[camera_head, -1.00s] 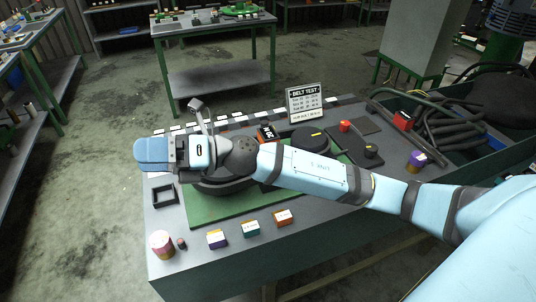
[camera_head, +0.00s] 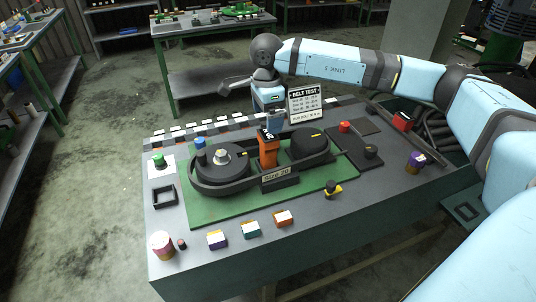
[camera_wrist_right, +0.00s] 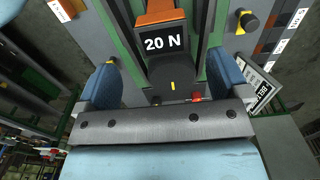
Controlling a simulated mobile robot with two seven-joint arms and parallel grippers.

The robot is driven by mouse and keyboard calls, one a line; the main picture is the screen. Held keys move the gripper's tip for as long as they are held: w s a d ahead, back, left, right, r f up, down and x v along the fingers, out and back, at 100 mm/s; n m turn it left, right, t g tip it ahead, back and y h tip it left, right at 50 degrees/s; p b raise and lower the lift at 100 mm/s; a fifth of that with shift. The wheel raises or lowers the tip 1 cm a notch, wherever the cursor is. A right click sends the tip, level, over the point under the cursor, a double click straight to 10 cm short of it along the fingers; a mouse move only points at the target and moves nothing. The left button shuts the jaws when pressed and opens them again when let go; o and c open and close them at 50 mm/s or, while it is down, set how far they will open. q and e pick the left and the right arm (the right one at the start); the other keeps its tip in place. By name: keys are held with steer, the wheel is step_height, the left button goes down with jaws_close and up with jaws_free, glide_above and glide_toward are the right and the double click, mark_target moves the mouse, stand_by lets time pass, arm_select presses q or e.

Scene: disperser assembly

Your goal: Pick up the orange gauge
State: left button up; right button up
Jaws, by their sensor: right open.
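The orange gauge (camera_head: 268,155) stands upright on the belt rig between the two dark pulleys, its dark screen end at the top. In the right wrist view the gauge (camera_wrist_right: 160,17) is at the top centre, its screen reading "20 N". Nothing is gripped. My left gripper is out of view.
The "BELT TEST" sign (camera_head: 304,104) stands close to the right of my right gripper. Pulleys (camera_head: 220,164) (camera_head: 310,143) flank the gauge on a green mat (camera_head: 205,212). A "Size 20" label block (camera_head: 279,178) sits in front. Several small coloured blocks line the front of the table.

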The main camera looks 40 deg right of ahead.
mark_target(267, 136)
step_height(267, 136, down, 4)
steer(key=shift+f, duration=0.1)
steer(key=f, duration=0.2)
steer(key=f+p, duration=0.1)
steer(key=f, duration=0.2)
steer(key=shift+w+d+f, duration=0.1)
steer(key=shift+d, duration=0.1)
steer(key=c, duration=1.4)
steer(key=shift+c, duration=0.7)
steer(key=shift+r, duration=0.2)
